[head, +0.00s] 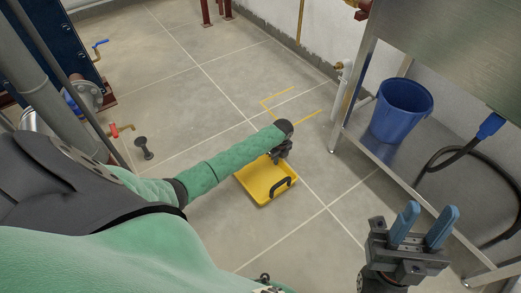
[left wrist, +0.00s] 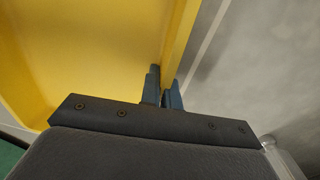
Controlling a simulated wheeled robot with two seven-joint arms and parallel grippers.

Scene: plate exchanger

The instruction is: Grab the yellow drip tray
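The yellow drip tray (head: 254,184) is a shallow rectangular pan with a black handle (head: 281,187) on its right side. It appears to be at floor level in the middle of the head view; I cannot tell whether it is lifted at all. My left gripper (head: 284,157) is at the tray's far right edge. In the left wrist view its blue fingers (left wrist: 163,90) are close together, one on each side of the tray's yellow wall (left wrist: 178,48), and look shut on it. My right gripper (head: 422,226) is empty, its blue fingers spread apart, at the lower right.
Yellow lines (head: 291,107) mark a patch of tiled floor beyond the tray. A metal table (head: 452,50) stands at right, with a blue bucket (head: 401,111) on its lower shelf and a black hose (head: 455,151). Pipes and valves (head: 87,95) stand at left. Floor around the tray is clear.

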